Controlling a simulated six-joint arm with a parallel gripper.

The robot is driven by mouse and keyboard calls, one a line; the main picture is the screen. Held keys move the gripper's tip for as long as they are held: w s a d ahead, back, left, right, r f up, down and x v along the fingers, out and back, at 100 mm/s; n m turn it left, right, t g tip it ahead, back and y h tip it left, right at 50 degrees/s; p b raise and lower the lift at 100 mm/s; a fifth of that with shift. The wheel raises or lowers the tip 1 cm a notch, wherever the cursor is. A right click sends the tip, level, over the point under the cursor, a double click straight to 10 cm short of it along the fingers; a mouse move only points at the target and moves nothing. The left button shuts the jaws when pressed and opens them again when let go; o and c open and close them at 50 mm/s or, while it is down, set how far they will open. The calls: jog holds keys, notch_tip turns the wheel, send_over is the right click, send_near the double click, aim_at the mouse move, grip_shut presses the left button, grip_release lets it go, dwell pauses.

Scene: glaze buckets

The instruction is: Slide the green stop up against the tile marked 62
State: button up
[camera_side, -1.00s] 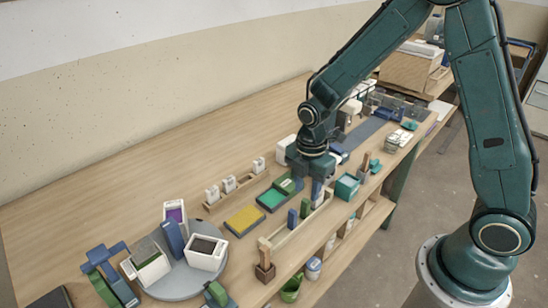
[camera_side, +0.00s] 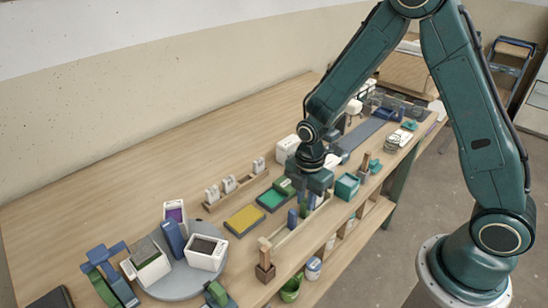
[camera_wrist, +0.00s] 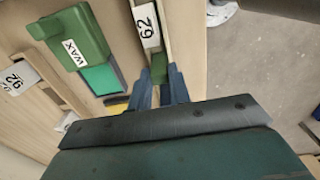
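The green stop (camera_wrist: 159,68) sits in a pale wooden rail (camera_wrist: 167,30) in the wrist view. The white tile marked 62 (camera_wrist: 147,27) stands in the same rail, just above the stop in that picture. Whether the two touch is not clear. My gripper (camera_wrist: 160,76) has its two blue fingers apart, one on each side of the stop, with no clear squeeze on it. In the side view, my gripper (camera_side: 309,203) is down over the rail (camera_side: 284,238), and its fingers partly hide the stop.
A green block labelled WAX (camera_wrist: 76,38) lies beside the rail. A yellow pad (camera_side: 245,220), a green pad (camera_side: 271,200) and a small rack of white tiles (camera_side: 234,184) are left of my gripper. A teal box (camera_side: 347,186) stands on the right.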

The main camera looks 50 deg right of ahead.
grip_shut()
jog(key=shift+d, duration=2.4)
jog(key=o, duration=0.7)
grip_release()
jog(key=shift+r, duration=0.15)
jog(key=shift+r, duration=3.4)
